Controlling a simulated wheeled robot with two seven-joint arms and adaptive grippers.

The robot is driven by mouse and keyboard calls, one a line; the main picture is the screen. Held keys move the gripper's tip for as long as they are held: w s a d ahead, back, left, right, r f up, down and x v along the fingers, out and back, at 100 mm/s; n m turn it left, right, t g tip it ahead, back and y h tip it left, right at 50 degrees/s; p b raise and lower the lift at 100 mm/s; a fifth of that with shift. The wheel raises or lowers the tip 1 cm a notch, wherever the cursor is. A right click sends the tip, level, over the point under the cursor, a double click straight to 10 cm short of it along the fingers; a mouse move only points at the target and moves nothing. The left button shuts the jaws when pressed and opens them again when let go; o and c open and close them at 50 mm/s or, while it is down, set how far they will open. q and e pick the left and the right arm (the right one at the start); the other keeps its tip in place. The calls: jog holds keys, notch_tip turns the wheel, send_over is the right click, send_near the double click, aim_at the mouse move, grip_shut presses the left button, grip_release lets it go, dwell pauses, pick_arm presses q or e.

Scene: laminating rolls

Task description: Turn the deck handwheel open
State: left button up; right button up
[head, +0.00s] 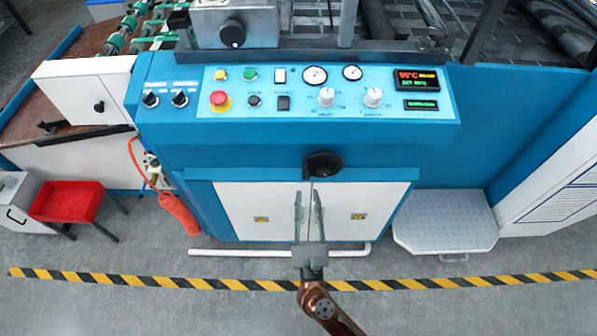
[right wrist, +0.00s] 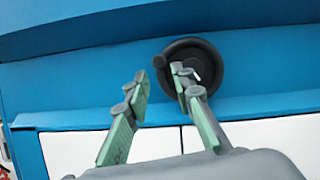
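A black handwheel (head: 323,165) sits on the blue front of the machine, below the control panel and above the white cabinet doors. My left gripper is not in view.
The control panel (head: 322,92) with dials, a red emergency button (head: 220,99) and displays juts out above the wheel. White cabinet doors (head: 262,208) are below. A white rail (head: 240,252) runs low in front. A grey step (head: 444,220) stands right, a red bin (head: 68,201) left.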

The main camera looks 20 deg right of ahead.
aim_at(306, 174)
jog(key=x, duration=0.7)
jog(key=shift+w+r+b, duration=0.2)
jog(key=shift+b, duration=0.1)
jog(key=shift+c, duration=0.4)
grip_shut()
